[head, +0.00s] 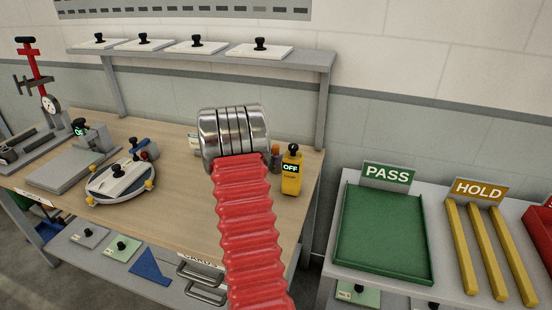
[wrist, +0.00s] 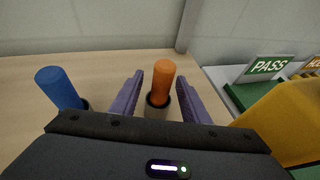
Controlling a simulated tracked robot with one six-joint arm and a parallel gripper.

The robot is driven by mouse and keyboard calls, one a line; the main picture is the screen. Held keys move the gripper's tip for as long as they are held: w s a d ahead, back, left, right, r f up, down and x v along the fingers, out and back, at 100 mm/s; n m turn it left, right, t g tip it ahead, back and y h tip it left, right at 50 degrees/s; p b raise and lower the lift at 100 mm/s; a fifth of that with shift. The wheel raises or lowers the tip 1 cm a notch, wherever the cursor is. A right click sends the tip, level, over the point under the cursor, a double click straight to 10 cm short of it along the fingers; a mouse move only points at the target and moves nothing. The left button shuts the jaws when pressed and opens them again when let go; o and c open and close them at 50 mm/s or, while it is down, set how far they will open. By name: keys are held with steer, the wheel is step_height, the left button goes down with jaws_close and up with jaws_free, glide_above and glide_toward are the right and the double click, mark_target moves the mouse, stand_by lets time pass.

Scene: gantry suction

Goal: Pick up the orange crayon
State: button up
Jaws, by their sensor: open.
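The orange crayon (wrist: 162,80) stands upright in a dark-rimmed holder (wrist: 157,108) in the wrist view. My gripper (wrist: 159,78) is open, with one purple finger on each side of the crayon. I see a gap on both sides, so the fingers do not appear to grip it. In the head view my red ribbed arm and its metal end hide the gripper. A small orange-brown upright thing (head: 275,152) shows just right of the metal end and may be this crayon.
A blue crayon (wrist: 60,88) stands in a holder to the left. A yellow box marked OFF (head: 291,178) stands close on the right; its yellow side fills the right of the wrist view (wrist: 290,120). A shelf post (head: 325,110) rises behind.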

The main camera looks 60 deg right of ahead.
steer(key=shift+x, duration=1.9)
steer(key=shift+c, duration=0.5)
jaws_close()
step_height(320, 180, up, 10)
steer(key=shift+a, duration=0.1)
